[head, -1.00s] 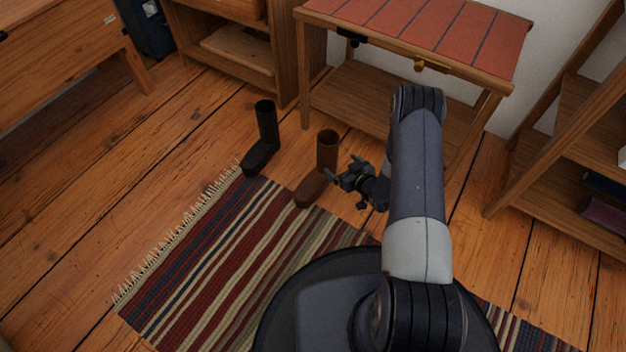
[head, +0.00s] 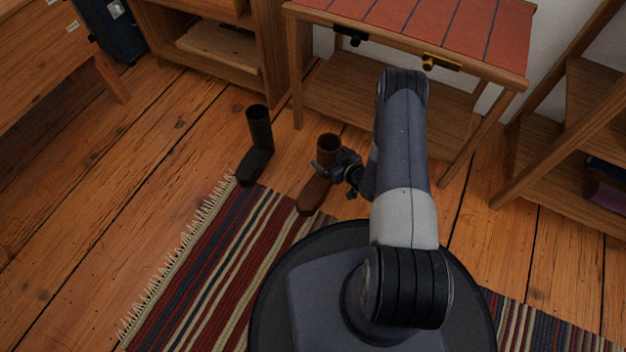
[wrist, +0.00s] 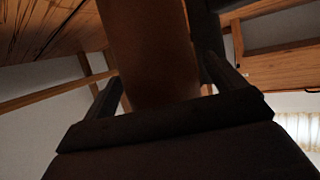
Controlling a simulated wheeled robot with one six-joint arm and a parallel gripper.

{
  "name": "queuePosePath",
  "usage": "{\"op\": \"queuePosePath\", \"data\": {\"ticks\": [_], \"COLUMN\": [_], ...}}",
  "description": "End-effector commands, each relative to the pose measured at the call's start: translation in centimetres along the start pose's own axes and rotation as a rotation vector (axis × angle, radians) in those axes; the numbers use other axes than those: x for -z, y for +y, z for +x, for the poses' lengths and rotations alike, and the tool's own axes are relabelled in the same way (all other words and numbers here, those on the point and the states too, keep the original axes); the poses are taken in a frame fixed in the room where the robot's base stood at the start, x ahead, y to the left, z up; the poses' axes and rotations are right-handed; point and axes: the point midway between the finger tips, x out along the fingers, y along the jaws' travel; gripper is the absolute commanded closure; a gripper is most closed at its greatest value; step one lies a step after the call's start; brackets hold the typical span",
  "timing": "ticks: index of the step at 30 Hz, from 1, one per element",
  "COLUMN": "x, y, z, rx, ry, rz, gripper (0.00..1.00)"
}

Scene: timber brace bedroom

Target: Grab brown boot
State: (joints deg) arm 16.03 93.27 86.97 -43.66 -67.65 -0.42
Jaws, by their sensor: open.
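The brown boot (head: 327,147) stands upright on the wood floor by the edge of the striped rug, its toe pointing toward the rug. My gripper (head: 325,168) is at the boot's shaft in the head view and covers part of it. In the wrist view the boot's brown shaft (wrist: 150,50) fills the middle, between the two fingers of my gripper (wrist: 170,85). The fingers are open, with a gap showing beside the left finger. Contact on the right side cannot be told.
A black boot (head: 259,140) stands to the left of the brown one. A table with a red slatted top (head: 420,25) and a low shelf stands behind. The striped rug (head: 215,270) lies in front. A wooden shelf unit (head: 570,140) is at the right.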

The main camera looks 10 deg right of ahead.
Motion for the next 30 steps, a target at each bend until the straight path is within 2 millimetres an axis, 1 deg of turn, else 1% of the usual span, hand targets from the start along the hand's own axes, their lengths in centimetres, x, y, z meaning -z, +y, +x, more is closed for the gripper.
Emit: {"op": "queuePosePath", "data": {"ticks": [4,30], "x": [0.02,0.06], "y": [0.0,0.01], "z": [0.0,0.02], "rx": [0.0,0.0], "ry": [0.0,0.001], "rz": [0.0,0.0], "gripper": [0.1,0.81]}}
